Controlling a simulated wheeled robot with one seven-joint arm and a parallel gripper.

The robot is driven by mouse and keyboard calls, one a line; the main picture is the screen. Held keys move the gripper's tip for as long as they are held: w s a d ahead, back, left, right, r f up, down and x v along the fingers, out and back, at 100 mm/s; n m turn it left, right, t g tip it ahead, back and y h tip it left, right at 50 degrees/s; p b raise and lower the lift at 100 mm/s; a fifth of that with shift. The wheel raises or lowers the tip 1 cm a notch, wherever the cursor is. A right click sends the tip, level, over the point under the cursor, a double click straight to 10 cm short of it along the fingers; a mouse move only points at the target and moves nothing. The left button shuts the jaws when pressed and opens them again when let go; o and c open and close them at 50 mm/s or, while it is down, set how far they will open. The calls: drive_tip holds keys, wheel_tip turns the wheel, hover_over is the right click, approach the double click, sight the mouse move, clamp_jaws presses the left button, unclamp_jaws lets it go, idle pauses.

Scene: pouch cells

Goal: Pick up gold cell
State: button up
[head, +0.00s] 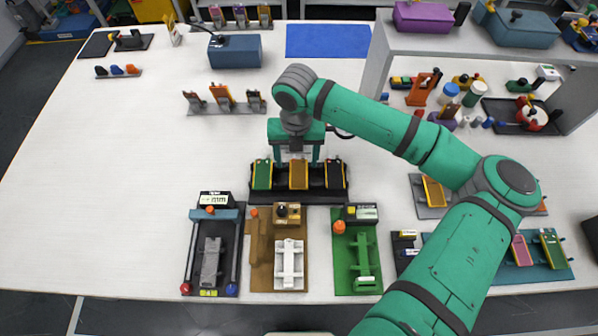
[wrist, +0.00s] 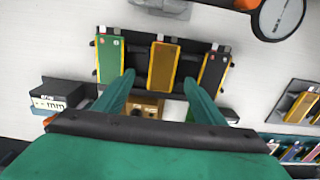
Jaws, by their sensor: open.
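The gold cell (head: 298,174) is a flat golden-brown pouch in the middle slot of a black rack. It also shows in the wrist view (wrist: 162,66), lying between the fingers and beyond their tips. A green cell (head: 262,174) sits in the rack's left slot and a dark cell with yellow edges (head: 334,175) in the right slot. My gripper (head: 298,158) is above the rack with its fingers spread and nothing between them. In the wrist view, the open fingertips (wrist: 160,78) point toward the rack on either side of the gold cell. I see no contact with the cell.
The black rack (head: 298,197) stands at mid-table. Three fixtures, dark (head: 188,262), brown (head: 258,275) and green (head: 342,270), stand in front of it. A small tool rack (head: 228,109) and a blue box (head: 235,52) are behind. The left of the table is clear.

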sight(299, 173)
drive_tip(key=shift+d+f, duration=0.15)
drive_tip(key=shift+f, duration=1.2)
drive_tip(key=shift+d+f, duration=0.1)
drive_tip(key=shift+f, duration=1.2)
drive_tip(key=shift+c, duration=0.6)
drive_tip(key=c, duration=1)
